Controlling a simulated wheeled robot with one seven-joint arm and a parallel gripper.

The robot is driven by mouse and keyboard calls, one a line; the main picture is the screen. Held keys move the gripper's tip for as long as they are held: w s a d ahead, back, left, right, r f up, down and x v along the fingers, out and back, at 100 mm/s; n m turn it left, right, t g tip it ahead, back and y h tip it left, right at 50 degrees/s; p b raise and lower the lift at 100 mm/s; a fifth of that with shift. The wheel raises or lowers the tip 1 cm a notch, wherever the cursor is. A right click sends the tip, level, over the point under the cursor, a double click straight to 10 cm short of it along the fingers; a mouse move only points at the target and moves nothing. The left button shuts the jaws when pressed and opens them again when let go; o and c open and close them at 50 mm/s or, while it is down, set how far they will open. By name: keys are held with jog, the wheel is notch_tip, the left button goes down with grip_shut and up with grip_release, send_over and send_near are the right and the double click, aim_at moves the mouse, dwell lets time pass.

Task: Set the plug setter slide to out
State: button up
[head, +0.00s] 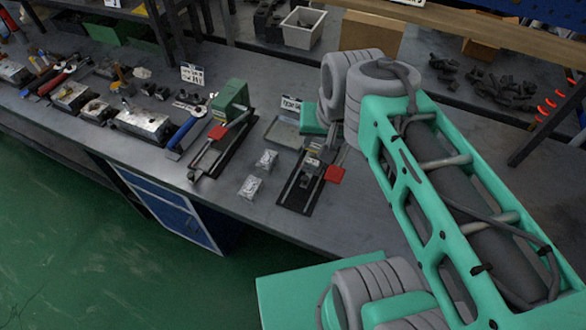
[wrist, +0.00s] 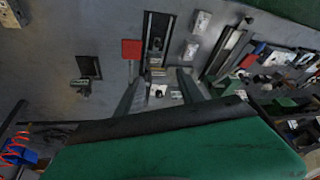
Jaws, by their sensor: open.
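I take the plug setter to be the fixture (head: 296,191) with a dark base, two pale rails and a red square plate (head: 334,174) at its side. Its label is too small to read surely. In the wrist view the fixture (wrist: 155,32) runs up from between my fingers, with the red plate (wrist: 131,49) to its left. A grey block on the rails, perhaps the slide (wrist: 155,73), lies near my fingertips. My gripper (wrist: 158,82) is open, with its fingers either side of the fixture's near end; contact cannot be told. My arm hides part of this in the head view.
A second fixture (head: 222,140) with a green block stands to the left. Two small silver blocks (head: 266,158) (head: 250,186) lie between the fixtures. A grey tray (head: 284,132) sits behind. Tools and metal blocks crowd the bench's left. The bench front edge is close.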

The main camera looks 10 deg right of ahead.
aim_at(305, 177)
jog(key=w+f+m+g+b, duration=0.1)
jog(key=w+f+m+b, duration=0.2)
jog(key=f, duration=0.4)
jog(key=w+f+m+g+b, duration=0.2)
jog(key=w+f+m+b, duration=0.2)
jog(key=f, duration=0.3)
jog(key=w+f+m+g+b, duration=0.1)
jog(key=w+f+m+b, duration=0.3)
jog(key=f+m, duration=0.2)
jog(key=shift+w+f, duration=0.1)
jog(key=shift+f, duration=1.15)
notch_tip(305, 177, down, 7)
jog(key=shift+d+r, duration=0.1)
jog(key=shift+c, duration=0.5)
grip_shut()
